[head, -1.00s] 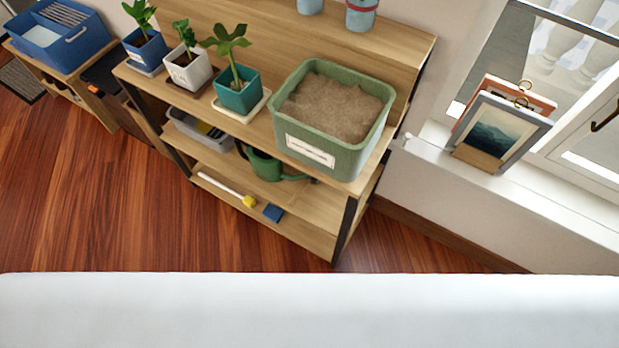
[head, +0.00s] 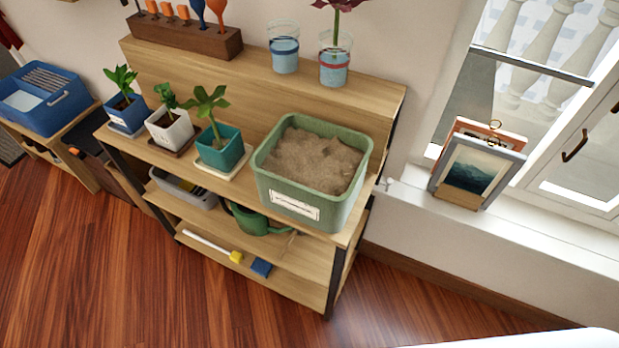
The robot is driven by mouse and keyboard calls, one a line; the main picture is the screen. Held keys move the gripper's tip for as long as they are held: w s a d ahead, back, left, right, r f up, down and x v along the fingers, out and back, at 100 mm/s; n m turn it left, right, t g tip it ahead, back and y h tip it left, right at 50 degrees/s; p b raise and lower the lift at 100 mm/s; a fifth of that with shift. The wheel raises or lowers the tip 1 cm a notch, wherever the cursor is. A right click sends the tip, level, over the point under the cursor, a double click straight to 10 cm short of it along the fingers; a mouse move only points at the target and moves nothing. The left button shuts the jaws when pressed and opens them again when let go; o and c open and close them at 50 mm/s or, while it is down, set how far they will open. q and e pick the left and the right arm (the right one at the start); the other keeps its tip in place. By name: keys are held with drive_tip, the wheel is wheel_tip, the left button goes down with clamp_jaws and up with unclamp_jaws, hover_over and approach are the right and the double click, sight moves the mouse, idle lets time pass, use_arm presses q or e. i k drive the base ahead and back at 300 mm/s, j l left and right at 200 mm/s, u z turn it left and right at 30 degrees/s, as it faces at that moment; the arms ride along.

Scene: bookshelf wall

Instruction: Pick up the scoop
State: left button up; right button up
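No scoop can be made out for certain. A dark wooden tool block (head: 187,38) stands on the upper back ledge, holding several tools. A blue tool (head: 199,12) and an orange tool (head: 217,10) stand upright in its right part, cut off by the top edge of the head view. Smaller orange-handled pieces (head: 167,10) stand to their left. Which of these is a scoop, I cannot tell. Neither of my grippers is in view.
The wooden shelf unit (head: 330,105) carries a green tub (head: 290,210) of soil, potted plants (head: 219,152) and two glasses of water (head: 285,52). Lower shelves hold a green watering can (head: 250,220) and a grey bin (head: 183,188). Picture frames (head: 478,170) stand on the windowsill. Wooden floor in front is clear.

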sight(284, 250)
drive_tip(key=i+j+z, duration=0.15)
drive_tip(key=j+z, duration=0.15)
drive_tip(key=j, duration=1)
drive_tip(key=j+z, duration=0.25)
drive_tip(key=j, duration=1)
